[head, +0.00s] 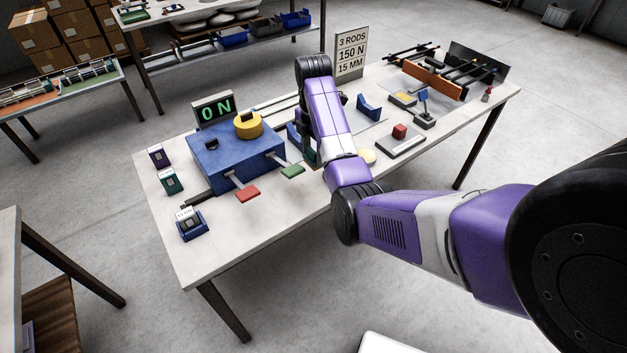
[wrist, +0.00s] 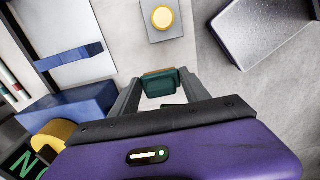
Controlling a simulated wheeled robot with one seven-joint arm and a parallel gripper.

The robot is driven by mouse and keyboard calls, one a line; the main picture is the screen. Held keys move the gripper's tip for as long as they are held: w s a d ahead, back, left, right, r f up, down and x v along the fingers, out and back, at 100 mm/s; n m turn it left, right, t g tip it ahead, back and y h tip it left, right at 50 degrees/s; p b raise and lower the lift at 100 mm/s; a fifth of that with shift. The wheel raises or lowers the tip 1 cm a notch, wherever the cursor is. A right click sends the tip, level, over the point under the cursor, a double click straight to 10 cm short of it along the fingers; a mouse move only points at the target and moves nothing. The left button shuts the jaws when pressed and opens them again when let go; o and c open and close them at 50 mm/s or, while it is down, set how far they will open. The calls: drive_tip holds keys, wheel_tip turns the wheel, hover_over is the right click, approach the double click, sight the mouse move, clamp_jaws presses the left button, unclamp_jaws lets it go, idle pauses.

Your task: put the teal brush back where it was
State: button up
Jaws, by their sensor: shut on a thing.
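The teal brush (wrist: 163,84) is between the two fingers of my gripper (wrist: 162,92) in the wrist view, with a brown strip along its far edge. My gripper is shut on it. In the head view my gripper (head: 311,160) is over the table, just right of the blue machine, and my arm hides most of it. The brush can hardly be made out there. I cannot tell whether the brush touches the table.
Red (head: 247,194) and green (head: 292,171) tabs stick out in front. A blue cradle (head: 368,107) and a red block (head: 399,131) stand to the right.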

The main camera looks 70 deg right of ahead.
wheel_tip(320, 180, down, 9)
drive_tip(key=shift+p, duration=0.6)
drive_tip(key=shift+f, duration=0.2)
drive_tip(key=o, duration=1.2)
drive_tip(key=shift+r, duration=0.15)
wheel_tip(320, 180, up, 12)
drive_tip(key=shift+r+p, duration=0.1)
drive_tip(key=shift+p, duration=0.5)
